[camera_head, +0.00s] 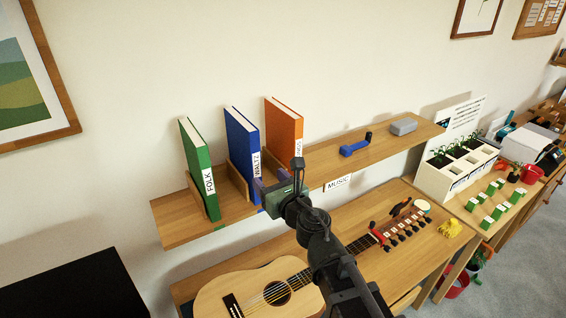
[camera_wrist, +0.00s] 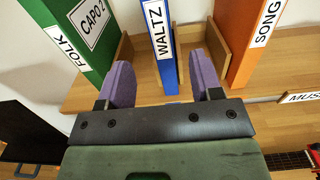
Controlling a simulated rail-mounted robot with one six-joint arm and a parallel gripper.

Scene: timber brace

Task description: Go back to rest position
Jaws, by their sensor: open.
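My gripper (camera_wrist: 164,88) is open, its two purple fingers apart in the wrist view. The blue WALTZ book (camera_wrist: 161,45) shows between and beyond the fingers, upright on the shelf; I cannot tell whether they touch it. In the head view my gripper (camera_head: 273,187) is in front of the shelf, just below the blue book (camera_head: 242,140). The green FOLK book (camera_head: 198,165) stands to the left and the orange book (camera_head: 285,128) to the right, with wooden dividers (camera_head: 240,181) between them. My arm hides the lower part of the orange book.
The wall shelf (camera_head: 180,225) holds a blue object (camera_head: 355,149) and a grey box (camera_head: 403,126) at right. Below it, a guitar (camera_head: 245,291) lies on a wooden bench (camera_head: 395,262). A white planter box (camera_head: 445,180) stands further right. The space in front of the shelf's left end looks clear.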

